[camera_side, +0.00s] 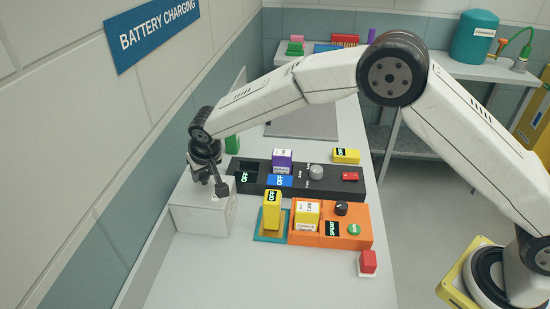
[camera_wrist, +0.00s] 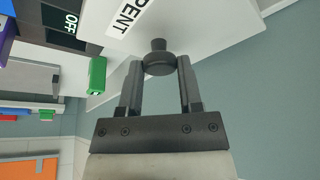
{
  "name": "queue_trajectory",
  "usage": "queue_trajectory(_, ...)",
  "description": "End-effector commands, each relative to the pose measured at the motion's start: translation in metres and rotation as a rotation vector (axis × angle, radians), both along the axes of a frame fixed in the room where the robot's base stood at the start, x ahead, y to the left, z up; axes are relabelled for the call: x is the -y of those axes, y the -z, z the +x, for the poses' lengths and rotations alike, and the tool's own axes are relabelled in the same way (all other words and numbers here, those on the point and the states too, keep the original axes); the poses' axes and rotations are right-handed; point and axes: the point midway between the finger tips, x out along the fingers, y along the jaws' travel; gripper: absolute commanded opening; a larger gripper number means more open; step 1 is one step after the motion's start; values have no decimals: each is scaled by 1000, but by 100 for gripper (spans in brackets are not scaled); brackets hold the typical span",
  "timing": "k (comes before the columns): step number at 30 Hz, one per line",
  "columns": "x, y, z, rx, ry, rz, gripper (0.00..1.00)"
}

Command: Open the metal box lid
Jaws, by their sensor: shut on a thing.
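The pale metal box (camera_side: 200,219) stands on the bench at the left, close to the wall. In the wrist view its white lid (camera_wrist: 200,28) carries a label ending in "PENT". A dark round knob (camera_wrist: 158,45) sticks out from the lid. My gripper (camera_wrist: 158,66) has its two fingers on either side of the knob, shut on it. In the side view my gripper (camera_side: 219,190) is at the top of the box, and the wrist hides part of the lid. I cannot tell whether the lid is raised at all.
Right of the box are a black slotted tray (camera_side: 325,188), an orange charger (camera_side: 362,222) and a yellow battery (camera_side: 272,212) on a teal-edged pad. A green block (camera_side: 232,144) stands behind the box. The wall (camera_side: 120,190) is close at the left.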

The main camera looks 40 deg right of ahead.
Motion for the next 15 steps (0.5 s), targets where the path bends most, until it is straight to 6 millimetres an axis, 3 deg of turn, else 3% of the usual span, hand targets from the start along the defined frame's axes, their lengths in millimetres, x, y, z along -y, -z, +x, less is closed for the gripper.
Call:
queue_trajectory(5, -12, -1, -11, 0, -2, 0, 0)
queue_trajectory(15, -64, -1, -63, 1, -4, 0, 0)
